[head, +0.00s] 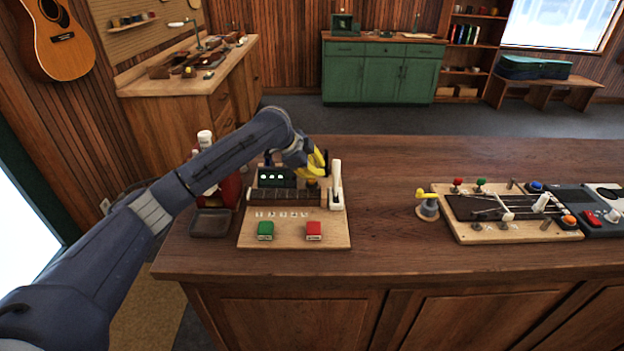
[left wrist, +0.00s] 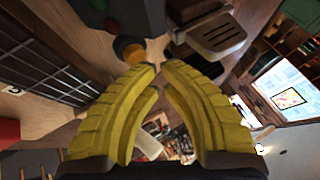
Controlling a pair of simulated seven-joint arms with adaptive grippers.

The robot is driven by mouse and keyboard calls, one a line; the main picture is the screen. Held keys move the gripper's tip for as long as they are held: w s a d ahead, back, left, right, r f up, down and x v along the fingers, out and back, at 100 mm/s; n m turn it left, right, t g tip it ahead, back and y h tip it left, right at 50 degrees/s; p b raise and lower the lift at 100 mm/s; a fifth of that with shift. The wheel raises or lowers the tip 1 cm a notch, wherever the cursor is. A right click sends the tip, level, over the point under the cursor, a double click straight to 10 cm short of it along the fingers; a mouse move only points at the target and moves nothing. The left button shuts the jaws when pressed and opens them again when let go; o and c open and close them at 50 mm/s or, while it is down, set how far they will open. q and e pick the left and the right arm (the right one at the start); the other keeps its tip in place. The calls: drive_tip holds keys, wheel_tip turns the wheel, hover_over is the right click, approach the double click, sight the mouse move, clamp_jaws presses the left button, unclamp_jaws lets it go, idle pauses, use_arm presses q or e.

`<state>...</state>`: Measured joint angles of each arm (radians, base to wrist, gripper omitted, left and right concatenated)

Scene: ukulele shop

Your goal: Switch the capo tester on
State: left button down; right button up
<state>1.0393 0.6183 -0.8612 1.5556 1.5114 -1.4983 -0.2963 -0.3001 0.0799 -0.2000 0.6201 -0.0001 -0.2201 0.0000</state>
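My left gripper (head: 320,163) is above the board's back right, beside the lever. In the left wrist view, its yellow fingertips (left wrist: 158,67) come together with nothing seen between them. A small orange-topped knob (left wrist: 130,49) lies just beyond the tips; I cannot tell whether they touch it. My right gripper is not in view.
A dark tray (head: 211,223) and a red bottle with a white cap (head: 205,140) stand left of the board. A yellow-handled clamp (head: 428,205) and a second board with strings (head: 500,232) are to the right. The counter between is clear.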

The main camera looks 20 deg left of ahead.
use_arm(q)
drive_tip(key=shift+r, duration=0.15)
wheel_tip(320, 180, up, 6)
idle(0.9)
